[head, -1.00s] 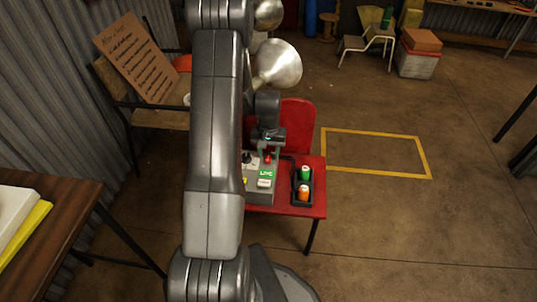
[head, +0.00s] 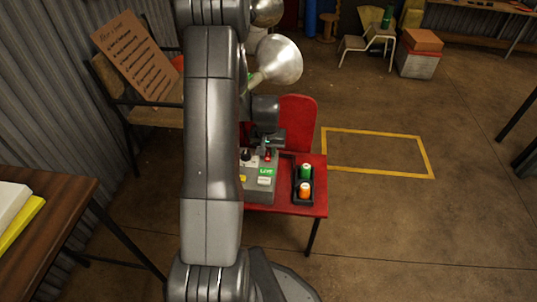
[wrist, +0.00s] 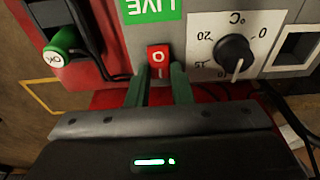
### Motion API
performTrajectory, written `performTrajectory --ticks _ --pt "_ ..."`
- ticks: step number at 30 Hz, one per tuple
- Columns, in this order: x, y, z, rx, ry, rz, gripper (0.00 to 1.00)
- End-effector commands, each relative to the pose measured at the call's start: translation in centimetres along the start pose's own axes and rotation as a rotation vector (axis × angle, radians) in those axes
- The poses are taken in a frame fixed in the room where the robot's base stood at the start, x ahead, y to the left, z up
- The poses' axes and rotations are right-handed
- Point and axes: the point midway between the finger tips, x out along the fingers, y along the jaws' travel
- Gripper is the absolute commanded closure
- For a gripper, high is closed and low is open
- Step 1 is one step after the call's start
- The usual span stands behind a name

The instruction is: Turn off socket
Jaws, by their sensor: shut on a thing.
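In the wrist view the switch (wrist: 158,62) appears upside down beside a green LIVE label (wrist: 150,8). My gripper (wrist: 160,78) has its two green fingers on either side of the switch, shut on it. In the head view my gripper (head: 268,146) is over the back of the panel, and my arm hides the panel's left part. I cannot tell which side of the rocker is pressed in.
A temperature dial (wrist: 234,54) is close beside the switch. A red chair back (head: 298,120) rises behind. Floor to the right is open.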

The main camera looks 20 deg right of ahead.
Motion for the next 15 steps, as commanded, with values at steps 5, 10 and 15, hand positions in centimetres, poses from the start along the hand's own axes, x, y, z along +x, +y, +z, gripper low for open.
performTrajectory --ticks 5,10,15 --pt "0.53 0.04 0.43 -0.001 0.109 0.001 1.0" --pt "0.36 0.05 0.58 0.0 0.181 0.001 1.0" --pt "0.06 0.02 0.68 0.0 0.22 0.0 1.0"
